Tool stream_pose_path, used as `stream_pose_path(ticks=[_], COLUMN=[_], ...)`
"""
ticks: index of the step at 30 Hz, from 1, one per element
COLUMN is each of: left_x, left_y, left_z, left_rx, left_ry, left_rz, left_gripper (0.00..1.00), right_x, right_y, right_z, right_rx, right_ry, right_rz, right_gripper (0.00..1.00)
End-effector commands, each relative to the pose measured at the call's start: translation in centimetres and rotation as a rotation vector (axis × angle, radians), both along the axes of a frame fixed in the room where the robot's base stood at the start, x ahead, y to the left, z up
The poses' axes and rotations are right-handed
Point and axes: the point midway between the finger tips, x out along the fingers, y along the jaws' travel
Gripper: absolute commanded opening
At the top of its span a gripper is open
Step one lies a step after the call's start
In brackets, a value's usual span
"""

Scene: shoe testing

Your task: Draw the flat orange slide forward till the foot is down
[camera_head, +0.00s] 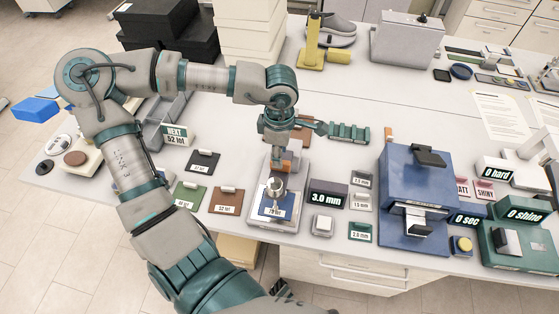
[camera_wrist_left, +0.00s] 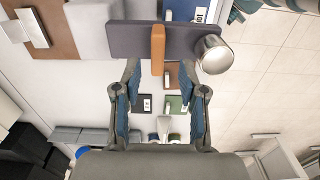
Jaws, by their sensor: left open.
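The flat orange slide (camera_head: 285,166) shows below my left gripper (camera_head: 277,143) in the head view, partly hidden by it. In the left wrist view the slide (camera_wrist_left: 157,48) is a narrow bar across a dark grey block. My left gripper (camera_wrist_left: 160,80) is open there, with one finger on each side of the slide's near end and visible gaps between. The foot seems to be the round metal cylinder (camera_head: 275,187), just in front of the slide above a blue piece (camera_head: 267,210). It also shows in the wrist view (camera_wrist_left: 214,54). Whether it touches anything below is unclear.
A "3.0 mm" display (camera_head: 326,197) stands close on the right, with small labelled blocks beyond. A large blue device (camera_head: 412,180) is further right. Brown (camera_head: 225,199) and green (camera_head: 189,194) swatches lie on the left.

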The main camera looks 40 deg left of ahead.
Motion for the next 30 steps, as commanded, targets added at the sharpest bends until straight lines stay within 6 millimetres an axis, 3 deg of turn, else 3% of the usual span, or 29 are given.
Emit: stream_pose_path(ticks=[4, 10, 30], left_x=[0.1, 0.0, -0.1], left_y=[0.1, 0.1, 0.1], left_z=[3.3, 6.0, 6.6], left_rx=[0.001, 0.000, -0.001], left_ry=[-0.004, -0.001, 0.000], left_rz=[0.002, 0.000, 0.000], left_gripper=[0.42, 0.42, 0.42], right_x=[0.0, 0.0, 0.0], right_y=[0.0, 0.0, -0.1], right_z=[0.0, 0.0, -0.1], right_rx=[0.000, -0.001, -0.003], right_ry=[0.001, 0.001, 0.003], right_rz=[0.000, 0.000, 0.000], right_gripper=[0.40, 0.40, 0.40])
